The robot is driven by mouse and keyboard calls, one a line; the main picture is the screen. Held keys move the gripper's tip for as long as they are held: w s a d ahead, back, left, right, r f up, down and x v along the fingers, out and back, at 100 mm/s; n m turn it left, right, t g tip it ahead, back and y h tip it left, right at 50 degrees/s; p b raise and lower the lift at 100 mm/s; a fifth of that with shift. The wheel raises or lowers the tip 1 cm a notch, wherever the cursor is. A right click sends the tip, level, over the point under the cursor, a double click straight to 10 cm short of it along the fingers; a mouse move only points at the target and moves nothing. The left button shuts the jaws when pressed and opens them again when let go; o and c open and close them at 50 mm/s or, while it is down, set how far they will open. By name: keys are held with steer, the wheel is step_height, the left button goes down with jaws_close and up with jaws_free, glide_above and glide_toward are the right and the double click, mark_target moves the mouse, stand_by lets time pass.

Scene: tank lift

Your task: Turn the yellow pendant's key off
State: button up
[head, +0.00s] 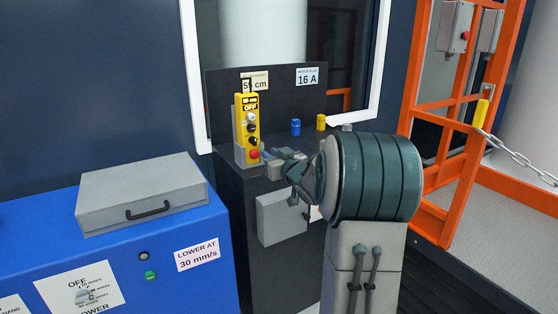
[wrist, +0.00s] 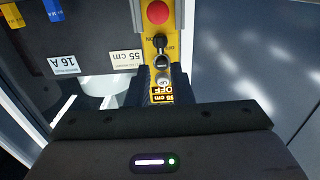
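The yellow pendant (head: 239,119) stands upright in a grey holder on the dark cabinet. It carries a display reading OFF, a column of round controls and a red button (head: 254,154) low down. In the wrist view the pendant (wrist: 147,45) appears upside down, with the red button (wrist: 158,12) on top. A black key-like switch (wrist: 160,44) sits between ON and OFF lettering; its exact setting is unclear. My gripper (head: 268,155) is beside the pendant's lower part. In the wrist view its dark fingers (wrist: 162,78) stand apart, with pendant controls visible between them, and it appears empty.
The dark cabinet (head: 225,190) bears 55 cm and 16 A cards, a blue block (head: 295,127) and a yellow block (head: 321,122). A blue cabinet (head: 215,255) with a grey case (head: 140,190) stands left. An orange gate frame (head: 440,190) and chain are right.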

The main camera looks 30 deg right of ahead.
steer(key=shift+s, duration=2.35)
steer(key=s+a+r+m+g+h+p, duration=0.2)
steer(key=s+a+r+g+h+p, duration=0.2)
steer(key=s+a+r+g+p, duration=0.25)
steer(key=s+a+g+y+p, duration=0.1)
steer(key=s+a+g+p, duration=0.2)
steer(key=s+a, duration=0.2)
steer(key=s+a+g+y+p, duration=0.1)
steer(key=s+a+p, duration=0.3)
steer(key=s, duration=0.7)
steer(key=s+a+n+g+y+p, duration=0.1)
steer(key=s+a+g+p, duration=0.3)
steer(key=s+a, duration=0.2)
steer(key=s, duration=0.2)
steer(key=shift+s+a+f+g, duration=0.2)
steer(key=shift+s+g, duration=0.15)
steer(key=shift+d, duration=0.15)
